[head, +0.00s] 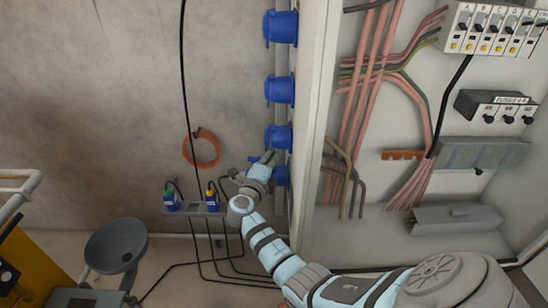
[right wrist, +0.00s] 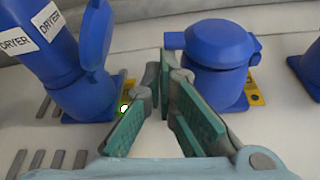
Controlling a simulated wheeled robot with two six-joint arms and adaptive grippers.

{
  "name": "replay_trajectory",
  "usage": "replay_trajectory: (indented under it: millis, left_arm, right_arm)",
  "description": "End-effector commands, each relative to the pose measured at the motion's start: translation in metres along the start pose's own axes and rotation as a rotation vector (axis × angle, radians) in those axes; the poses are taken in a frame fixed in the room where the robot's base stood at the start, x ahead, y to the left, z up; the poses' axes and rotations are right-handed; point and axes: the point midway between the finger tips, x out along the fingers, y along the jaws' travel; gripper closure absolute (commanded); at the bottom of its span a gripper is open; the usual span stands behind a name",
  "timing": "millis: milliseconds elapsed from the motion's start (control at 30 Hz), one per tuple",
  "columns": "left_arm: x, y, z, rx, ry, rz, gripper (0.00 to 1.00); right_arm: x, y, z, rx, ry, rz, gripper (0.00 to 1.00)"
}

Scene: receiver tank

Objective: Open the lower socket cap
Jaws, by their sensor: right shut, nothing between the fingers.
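Several blue sockets run in a column down the side of the cabinet in the head view. The lowest socket (head: 282,176) is partly hidden behind my right gripper (head: 265,157), whose tips are beside it and the socket above (head: 278,137). In the right wrist view, my right gripper (right wrist: 163,72) is shut and empty, its fingertips between two blue sockets. The socket right of the fingers (right wrist: 218,60) has its round cap down. The one on the left (right wrist: 85,70) has a raised lid and a blue body labelled DRYER. I cannot tell whether the fingertips touch either socket.
The open cabinet (head: 420,215) with pink cables and breakers stands to the right. A red-brown ring (head: 201,149) hangs on the wall. A small bracket (head: 195,211) with blue plugs and a grey funnel (head: 116,245) are at lower left. Black cables hang near the arm.

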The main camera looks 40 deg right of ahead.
Motion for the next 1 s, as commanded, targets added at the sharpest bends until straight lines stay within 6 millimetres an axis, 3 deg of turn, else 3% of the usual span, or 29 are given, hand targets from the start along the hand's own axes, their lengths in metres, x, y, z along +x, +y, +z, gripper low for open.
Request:
replay_trajectory:
  millis: [533,1000]
  left_arm:
    - [-0.024,-0.001,-0.002,0.000,-0.001,0.001,1.00]
    - [-0.053,-0.003,-0.005,-0.001,0.000,0.001,1.00]
  right_arm:
    - [-0.014,-0.004,0.040,0.448,-0.001,0.158,1.00]
    - [-0.025,-0.021,0.071,0.858,-0.001,0.300,1.00]
